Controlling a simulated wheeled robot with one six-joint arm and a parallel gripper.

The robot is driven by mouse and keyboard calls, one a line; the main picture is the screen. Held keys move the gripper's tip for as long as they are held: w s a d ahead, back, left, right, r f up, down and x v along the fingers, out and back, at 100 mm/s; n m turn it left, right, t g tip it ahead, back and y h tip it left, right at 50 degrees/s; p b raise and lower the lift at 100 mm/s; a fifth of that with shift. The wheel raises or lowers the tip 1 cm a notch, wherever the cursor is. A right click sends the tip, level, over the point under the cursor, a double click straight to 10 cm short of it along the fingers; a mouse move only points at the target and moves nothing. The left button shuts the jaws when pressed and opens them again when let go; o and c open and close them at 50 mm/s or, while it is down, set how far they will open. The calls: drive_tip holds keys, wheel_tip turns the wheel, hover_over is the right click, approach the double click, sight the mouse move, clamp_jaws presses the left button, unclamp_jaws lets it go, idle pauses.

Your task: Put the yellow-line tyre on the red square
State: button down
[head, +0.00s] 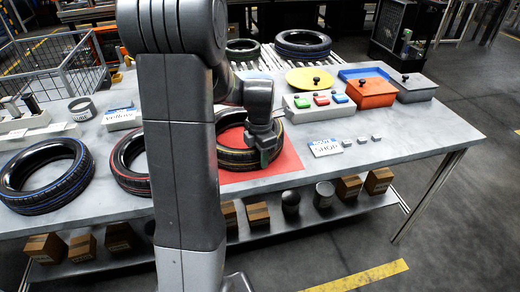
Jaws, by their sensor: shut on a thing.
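The yellow-line tyre (234,157) is black with a thin yellow line and lies flat over the red square (289,161) on the grey table. My gripper (267,152) points down at the tyre's right side and is shut on its wall. Red shows to the right of the tyre and in front of it. My arm hides the tyre's left part and the square's left part. I cannot tell whether the tyre touches the square or is held just above it.
A red-line tyre (127,182) and a blue-line tyre (72,188) lie to the left. A button box (318,107), an orange box (372,96) and a "SHOP" sign (325,148) stand to the right. Tyres (303,40) lie on rollers behind. The table's right end is clear.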

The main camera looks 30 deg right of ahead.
drive_tip(key=c, duration=0.9)
unclamp_jaws()
drive_tip(key=shift+f, duration=0.1)
wheel_tip(320, 180, up, 12)
drive_tip(key=shift+r, duration=0.15)
